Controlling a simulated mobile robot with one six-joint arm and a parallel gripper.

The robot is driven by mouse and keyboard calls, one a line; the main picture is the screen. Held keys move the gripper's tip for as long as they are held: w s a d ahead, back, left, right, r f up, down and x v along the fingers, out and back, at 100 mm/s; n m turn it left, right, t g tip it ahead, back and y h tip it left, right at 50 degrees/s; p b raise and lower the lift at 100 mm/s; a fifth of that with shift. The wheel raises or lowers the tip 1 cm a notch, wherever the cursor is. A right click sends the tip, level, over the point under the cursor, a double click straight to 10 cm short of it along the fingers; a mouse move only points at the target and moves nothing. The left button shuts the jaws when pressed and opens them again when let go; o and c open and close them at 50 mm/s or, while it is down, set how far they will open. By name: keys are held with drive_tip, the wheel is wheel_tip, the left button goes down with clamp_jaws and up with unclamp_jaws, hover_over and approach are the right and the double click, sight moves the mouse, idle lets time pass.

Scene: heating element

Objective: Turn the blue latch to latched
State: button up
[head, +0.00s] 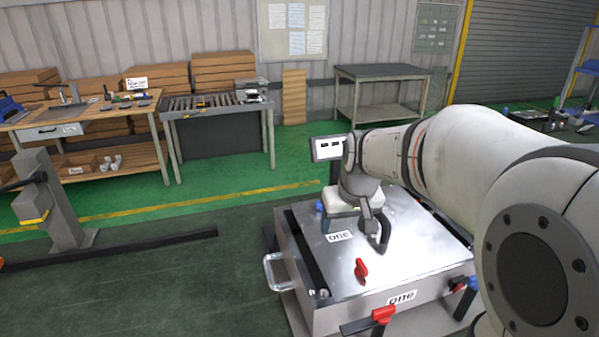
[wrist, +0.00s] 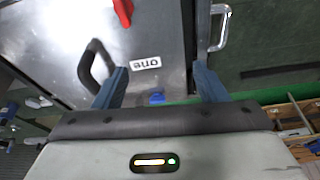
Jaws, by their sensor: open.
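The blue latch (head: 319,206) is at the far left part of the metal box's top in the head view, partly hidden behind my gripper. In the wrist view the blue latch (wrist: 157,98) shows as a small blue piece between my fingers, close to the gripper body. My gripper (head: 347,220) is over the box top, its fingers pointing down. In the wrist view my gripper (wrist: 161,72) is open, with nothing between its fingertips. The latch's turn position is hard to tell.
The metal box (head: 418,253) has a black handle (head: 384,236) beside my gripper, a red latch (head: 361,269) on top and another red piece (head: 383,315) at the front. A side handle (head: 275,273) sticks out left. Workbenches stand behind, with open green floor between.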

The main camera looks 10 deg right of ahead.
drive_tip(key=w+f+n+p, duration=0.1)
drive_tip(key=w+f+p, duration=0.15)
drive_tip(key=w, duration=0.85)
drive_tip(key=w+f+p, duration=0.1)
drive_tip(key=w+f, duration=0.2)
drive_tip(key=w, duration=0.8)
drive_tip(key=shift+t, duration=0.5)
drive_tip(key=x, duration=0.2)
drive_tip(key=p+x, duration=0.1)
drive_tip(key=x, duration=0.3)
drive_tip(key=shift+w+d+f+p, duration=0.25)
drive_tip(key=shift+p, duration=0.05)
